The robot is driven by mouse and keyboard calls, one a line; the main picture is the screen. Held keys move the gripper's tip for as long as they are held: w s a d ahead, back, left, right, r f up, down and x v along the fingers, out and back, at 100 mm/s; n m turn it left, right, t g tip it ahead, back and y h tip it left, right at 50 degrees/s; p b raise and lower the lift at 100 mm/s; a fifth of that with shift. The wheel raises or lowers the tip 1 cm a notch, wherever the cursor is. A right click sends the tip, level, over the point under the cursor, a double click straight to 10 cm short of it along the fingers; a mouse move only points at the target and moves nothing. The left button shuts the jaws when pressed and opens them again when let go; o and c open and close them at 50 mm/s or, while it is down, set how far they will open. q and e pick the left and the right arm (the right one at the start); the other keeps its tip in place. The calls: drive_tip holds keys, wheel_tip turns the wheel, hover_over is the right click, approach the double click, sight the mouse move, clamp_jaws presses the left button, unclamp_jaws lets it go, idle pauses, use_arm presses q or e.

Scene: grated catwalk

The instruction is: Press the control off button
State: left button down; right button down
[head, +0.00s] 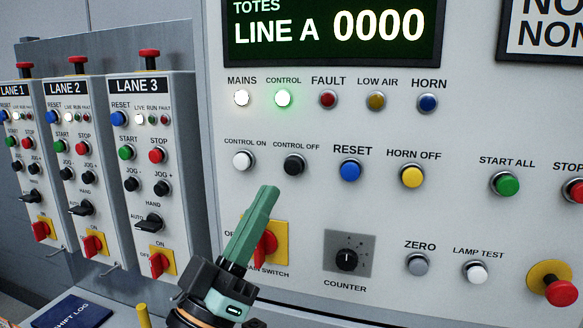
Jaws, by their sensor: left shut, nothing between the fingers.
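The control off button (293,165) is a black round button on the light grey panel, under the label CONTROL OFF. It stands between the white control on button (243,160) and the blue reset button (350,170). My left gripper (268,192) has green fingers, shut and empty, pointing up and to the right. In the picture its tip is just below and left of the control off button, with a gap between them. How far the tip is from the panel in depth is hard to tell. My right gripper is not in view.
My left gripper partly covers the red main switch (266,248). A yellow horn off button (412,176) and a counter knob (346,260) are nearby. Three lane boxes (148,175) stand at left with protruding red buttons on top. A shift log (82,311) lies at lower left.

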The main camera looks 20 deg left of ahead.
sight(295, 164)
use_arm(q)
drive_tip(key=shift+w+d, duration=0.1)
drive_tip(key=shift+w, duration=4.05)
drive_tip(key=shift+w, duration=0.4)
drive_tip(key=shift+w, duration=0.8)
drive_tip(key=shift+s, duration=0.1)
drive_tip(key=shift+s+p, duration=0.3)
drive_tip(key=shift+s, duration=0.8)
